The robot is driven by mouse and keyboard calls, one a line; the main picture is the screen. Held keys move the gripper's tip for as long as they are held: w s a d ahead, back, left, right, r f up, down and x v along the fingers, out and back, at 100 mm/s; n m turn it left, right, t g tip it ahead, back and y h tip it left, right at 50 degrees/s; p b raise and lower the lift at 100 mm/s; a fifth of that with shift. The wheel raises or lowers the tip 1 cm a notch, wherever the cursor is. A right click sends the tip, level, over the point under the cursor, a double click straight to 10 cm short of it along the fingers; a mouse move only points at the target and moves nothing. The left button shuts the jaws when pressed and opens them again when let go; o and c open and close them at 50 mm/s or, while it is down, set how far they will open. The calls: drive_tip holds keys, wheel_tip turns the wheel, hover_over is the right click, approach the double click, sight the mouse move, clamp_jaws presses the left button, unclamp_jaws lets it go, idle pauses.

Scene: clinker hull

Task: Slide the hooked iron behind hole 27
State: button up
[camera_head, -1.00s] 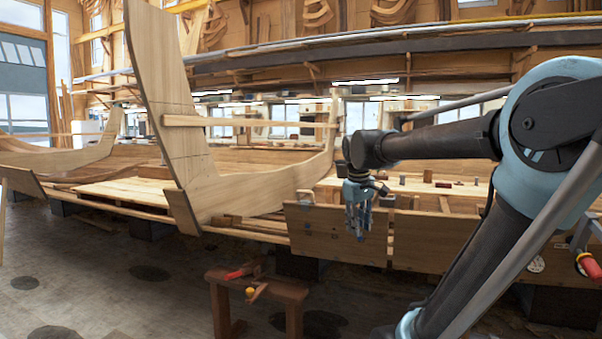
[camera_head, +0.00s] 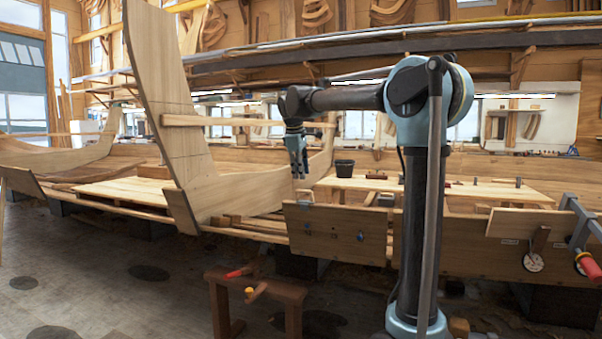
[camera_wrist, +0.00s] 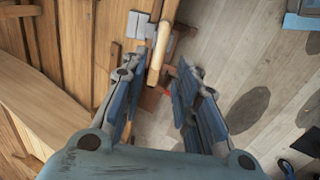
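My gripper (camera_head: 298,165) hangs pointing down above the top edge of the near plank (camera_head: 345,222), close to the curved wooden stem. In the wrist view its two blue fingers (camera_wrist: 155,88) stand apart with nothing held between them. The plank carries small dark marks and a blue dot (camera_head: 360,238); the numbers are too small to read, so I cannot pick out hole 27. I cannot make out the hooked iron for certain. A pale wooden piece (camera_wrist: 160,50) and grey plates (camera_wrist: 140,26) show beyond the fingertips.
A low wooden bench (camera_head: 281,289) in front of the hull bears a red-handled tool (camera_head: 237,273) and a yellow-ended tool (camera_head: 250,291). The tall stem (camera_head: 165,90) rises left of my gripper. A dark bucket (camera_head: 344,168) stands behind. Floor at left is open.

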drive_tip(key=shift+x, duration=4.4)
clamp_jaws()
